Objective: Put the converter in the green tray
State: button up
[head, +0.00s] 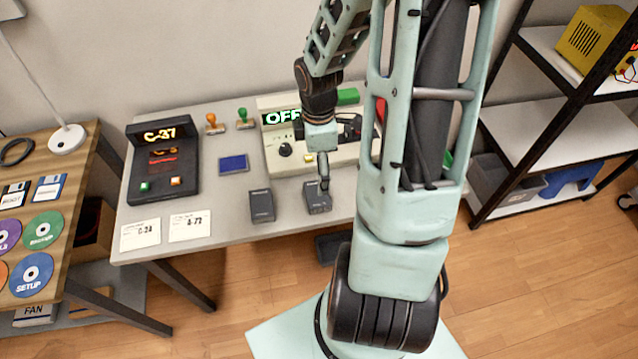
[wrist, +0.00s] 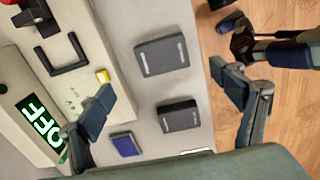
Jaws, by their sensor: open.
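Two similar dark grey boxes with small light lettering lie flat on the grey table. The left box (head: 261,206) also shows in the wrist view (wrist: 178,117); the right box (head: 317,197) also shows there (wrist: 162,55). I cannot tell which one is the converter. My arm hides the table's right part.
A pale machine (head: 285,160) with an "OFF" display stands behind the boxes. A black device (head: 160,178) reading C-37, a blue pad (head: 234,164), two stamps and two white cards (head: 140,234) are to the left. Black shelving (head: 545,125) stands at right.

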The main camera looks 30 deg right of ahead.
aim_at(317, 194)
jog(key=f, duration=0.2)
jog(key=f+b, duration=0.1)
jog(key=f, duration=0.1)
jog(key=shift+s+a+f, duration=0.15)
jog(key=shift+a+f, duration=0.05)
jog(key=shift+f, duration=0.05)
jog(key=shift+f+b, duration=0.3)
jog(key=shift+f, duration=2.7)
jog(key=c, duration=1.6)
jog(key=shift+r, duration=0.15)
